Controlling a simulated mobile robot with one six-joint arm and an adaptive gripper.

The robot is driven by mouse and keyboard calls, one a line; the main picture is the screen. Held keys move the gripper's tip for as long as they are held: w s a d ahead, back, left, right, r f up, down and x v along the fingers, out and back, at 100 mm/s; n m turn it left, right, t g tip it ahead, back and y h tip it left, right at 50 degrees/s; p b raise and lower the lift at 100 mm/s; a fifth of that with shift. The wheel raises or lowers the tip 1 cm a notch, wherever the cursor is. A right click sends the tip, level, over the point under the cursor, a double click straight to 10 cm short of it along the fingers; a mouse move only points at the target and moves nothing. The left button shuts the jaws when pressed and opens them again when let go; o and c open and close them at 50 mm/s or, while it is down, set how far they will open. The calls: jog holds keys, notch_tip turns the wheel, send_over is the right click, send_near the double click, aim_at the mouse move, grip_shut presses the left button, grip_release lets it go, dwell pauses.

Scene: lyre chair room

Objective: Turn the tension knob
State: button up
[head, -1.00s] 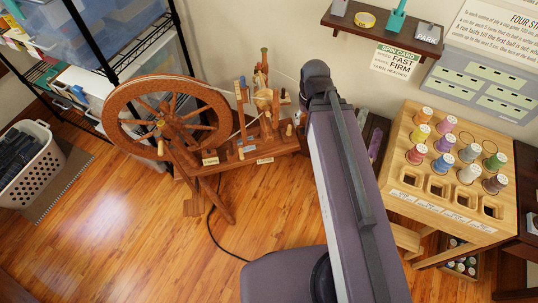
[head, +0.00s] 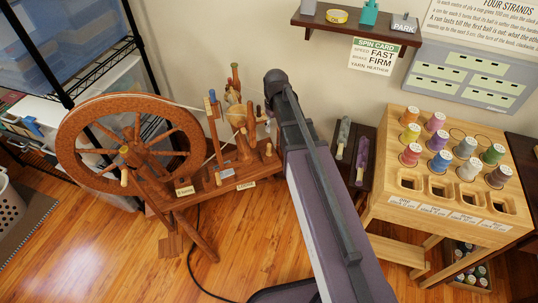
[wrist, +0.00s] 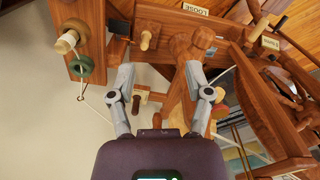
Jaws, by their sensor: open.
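The spinning wheel (head: 130,150) stands on the wooden floor at the left of the head view, with two small labels on its sloping bed. A pale wooden peg (head: 269,149) stands at the bed's right end; it may be the tension knob, but I cannot be sure. In the wrist view, a similar pale peg (wrist: 148,40) shows just beyond my gripper (wrist: 160,70). My gripper is open, its fingers apart with nothing held between them. A rounded wooden post (wrist: 200,38) is close to the right fingertip. My arm hides the gripper in the head view.
A LOOSE label (wrist: 194,9) shows at the wrist view's top. A bobbin table (head: 445,170) and a dark stand (head: 352,155) are at the right. A wall shelf (head: 355,28) is above. A wire rack (head: 70,80) stands at the left. A cord (head: 193,260) lies on the floor.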

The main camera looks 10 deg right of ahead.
aim_at(269, 144)
jog(key=w+f+n+b, duration=0.3)
jog(key=w+f+b, duration=0.6)
jog(key=w+f, duration=0.1)
jog(key=shift+w+d+f, duration=0.15)
jog(key=shift+w+f, duration=0.2)
jog(key=shift+w, duration=0.25)
jog(key=shift+f+b, duration=0.2)
jog(key=shift+b, duration=0.15)
notch_tip(269, 144, down, 13)
jog(key=b, duration=1.3)
jog(key=shift+f, duration=0.2)
grip_shut()
